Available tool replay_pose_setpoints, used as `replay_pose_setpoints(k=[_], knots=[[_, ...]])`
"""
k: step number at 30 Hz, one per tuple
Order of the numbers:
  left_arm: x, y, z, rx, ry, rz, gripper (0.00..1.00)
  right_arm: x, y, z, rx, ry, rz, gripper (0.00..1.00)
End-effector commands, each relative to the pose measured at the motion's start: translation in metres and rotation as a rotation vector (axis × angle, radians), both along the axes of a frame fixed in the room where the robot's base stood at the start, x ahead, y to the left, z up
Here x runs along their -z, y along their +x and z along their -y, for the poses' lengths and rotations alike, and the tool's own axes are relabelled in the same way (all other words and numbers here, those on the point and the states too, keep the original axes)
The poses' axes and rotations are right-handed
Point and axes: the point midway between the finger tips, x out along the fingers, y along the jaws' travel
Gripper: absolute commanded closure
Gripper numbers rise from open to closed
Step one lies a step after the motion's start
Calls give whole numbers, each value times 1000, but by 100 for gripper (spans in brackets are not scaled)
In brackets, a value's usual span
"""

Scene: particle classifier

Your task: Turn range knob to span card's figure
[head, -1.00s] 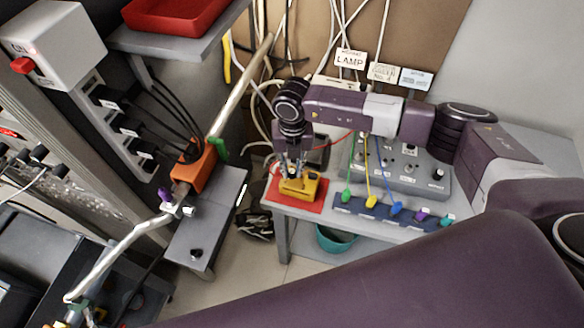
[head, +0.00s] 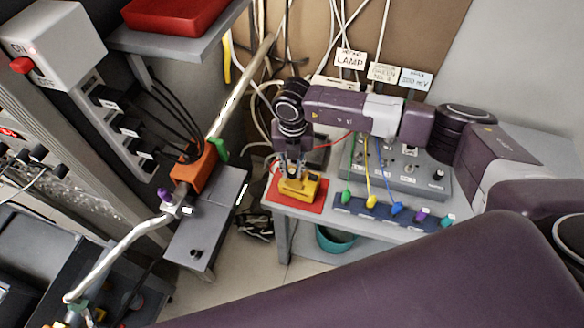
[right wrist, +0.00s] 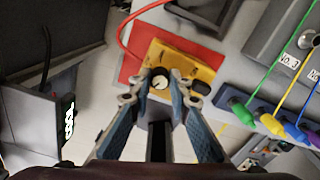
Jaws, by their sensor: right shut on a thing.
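A yellow box (head: 305,189) lies on a red mat (head: 283,203) at the left end of the right-hand bench. In the right wrist view, the yellow box (right wrist: 194,66) carries a dark round knob (right wrist: 160,82) with a pale face and a dark mark. I cannot read a scale around it. My right gripper (head: 294,172) reaches down over the box. In the right wrist view, its fingertips (right wrist: 160,88) are shut on the sides of the knob. A card (head: 416,79) at the back bears a MeV figure, perhaps 200 or 300. My left gripper is not in view.
A grey panel (head: 430,184) stands behind a dark strip (head: 345,205) with several coloured plugs and cables. A red wire runs to the yellow box. A lit display (right wrist: 68,118) shows on the left. A teal bin (head: 335,240) stands below the bench.

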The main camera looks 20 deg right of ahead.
Motion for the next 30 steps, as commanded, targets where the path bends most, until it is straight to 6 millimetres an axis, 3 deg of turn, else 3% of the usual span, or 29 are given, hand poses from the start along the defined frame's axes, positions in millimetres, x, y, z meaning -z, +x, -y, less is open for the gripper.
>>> replay_pose_setpoints(k=[15, 16, 20, 30], knots=[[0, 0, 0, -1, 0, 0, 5, -1, 1, 0, 0, 1, 1, 100], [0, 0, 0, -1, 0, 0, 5, -1, 1, 0, 0, 1, 1, 79], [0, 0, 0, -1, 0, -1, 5, -1, 0, 0, 0, 1, 1, 65], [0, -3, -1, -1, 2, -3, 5, -3, 1, 0, 0, 1, 1, 65]])
